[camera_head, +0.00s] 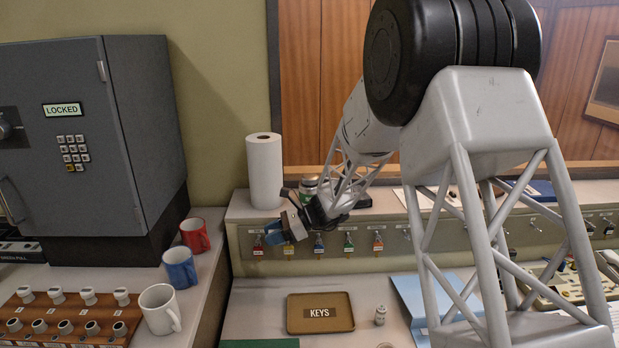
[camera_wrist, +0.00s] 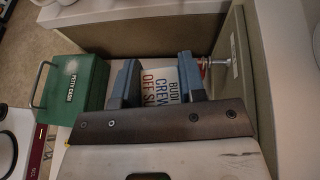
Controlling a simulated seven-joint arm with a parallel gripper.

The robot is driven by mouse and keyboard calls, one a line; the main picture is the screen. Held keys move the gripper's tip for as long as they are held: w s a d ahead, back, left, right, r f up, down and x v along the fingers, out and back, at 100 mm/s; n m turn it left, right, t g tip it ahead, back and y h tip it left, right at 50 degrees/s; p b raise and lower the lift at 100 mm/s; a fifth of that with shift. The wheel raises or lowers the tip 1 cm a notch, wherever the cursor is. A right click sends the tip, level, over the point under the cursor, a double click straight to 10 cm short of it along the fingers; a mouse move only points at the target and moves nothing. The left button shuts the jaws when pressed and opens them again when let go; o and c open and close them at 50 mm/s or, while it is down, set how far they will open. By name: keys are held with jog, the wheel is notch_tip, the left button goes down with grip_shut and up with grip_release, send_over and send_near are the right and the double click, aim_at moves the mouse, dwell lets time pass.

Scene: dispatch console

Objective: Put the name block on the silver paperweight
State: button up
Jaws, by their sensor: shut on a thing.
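My gripper (camera_head: 287,231) is in front of the row of key hooks, above the back of the desk. In the wrist view, its two blue fingers (camera_wrist: 157,84) are shut on a pale block with dark lettering, which I take to be the name block (camera_wrist: 160,78). Its lettering is partly hidden by the right finger, and the block is hard to make out in the head view. A small silver knobbed weight, apparently the silver paperweight (camera_head: 380,315), stands on the desk right of the keys tray, below and to the right of my gripper. Its top is bare.
The brown keys tray (camera_head: 321,313) and a blue folder (camera_head: 416,300) flank the weight. Hanging keys (camera_head: 348,243) line the rack behind. The green petty cash box (camera_wrist: 78,88) sits beside my fingers in the wrist view. Mugs (camera_head: 160,309) and a peg board (camera_head: 70,318) are at left.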

jog(key=w+d+r+t, duration=0.1)
jog(key=d+r, duration=0.5)
jog(key=r, duration=0.2)
jog(key=w+d+r+m, duration=0.1)
jog(key=d+r, duration=0.5)
jog(key=r, duration=0.3)
jog(key=shift+w+d+r+m+t, duration=0.3)
jog(key=shift+w+d+t, duration=0.1)
jog(key=shift+w, duration=0.1)
send_over(306, 176)
jog(key=shift+w+d+f, duration=0.1)
jog(key=shift+w+f, duration=0.1)
jog(key=shift+f, duration=0.6)
jog(key=shift+f, duration=1.75)
jog(key=shift+f, duration=0.1)
